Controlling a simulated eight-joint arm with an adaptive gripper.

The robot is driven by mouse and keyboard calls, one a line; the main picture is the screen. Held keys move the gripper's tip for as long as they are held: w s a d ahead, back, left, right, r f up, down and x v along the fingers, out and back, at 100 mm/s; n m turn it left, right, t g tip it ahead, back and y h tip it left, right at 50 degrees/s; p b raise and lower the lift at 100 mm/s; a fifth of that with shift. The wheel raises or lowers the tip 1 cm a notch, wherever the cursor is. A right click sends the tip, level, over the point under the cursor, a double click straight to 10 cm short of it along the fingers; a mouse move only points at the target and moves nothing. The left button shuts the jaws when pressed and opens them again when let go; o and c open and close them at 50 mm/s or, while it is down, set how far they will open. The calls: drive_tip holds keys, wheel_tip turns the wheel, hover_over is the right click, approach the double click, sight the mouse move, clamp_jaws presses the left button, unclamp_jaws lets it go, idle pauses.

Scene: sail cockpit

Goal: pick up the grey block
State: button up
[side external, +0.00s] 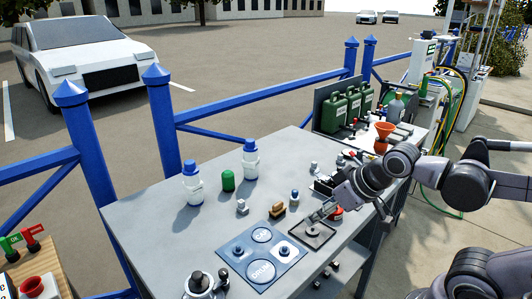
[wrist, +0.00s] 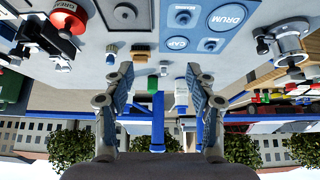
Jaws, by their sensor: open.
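A small grey block (side external: 242,207) sits on the grey table, left of a brown block and behind the blue mat. In the wrist view a small grey piece that looks like it (wrist: 163,69) shows between the fingers, farther off. My gripper (side external: 319,214) is low over the table's right part, close to a dark square tray, well right of the grey block. In the wrist view my gripper (wrist: 160,75) has its two fingers wide apart with nothing between them.
Green canisters (side external: 333,114) stand at the back right.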

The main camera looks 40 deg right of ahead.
drive_tip(key=shift+r, duration=0.1)
drive_tip(key=w+d+r+m+g, duration=0.2)
drive_tip(key=w+d+r+m, duration=0.25)
drive_tip(key=w+r, duration=0.2)
drive_tip(key=m+g, duration=0.5)
drive_tip(key=m, duration=1)
hover_over(316, 163)
wheel_tip(316, 163, down, 8)
drive_tip(key=shift+d+f, duration=0.3)
drive_tip(key=shift+f, duration=0.45)
drive_tip(key=f, duration=1)
drive_tip(key=shift+a, duration=0.25)
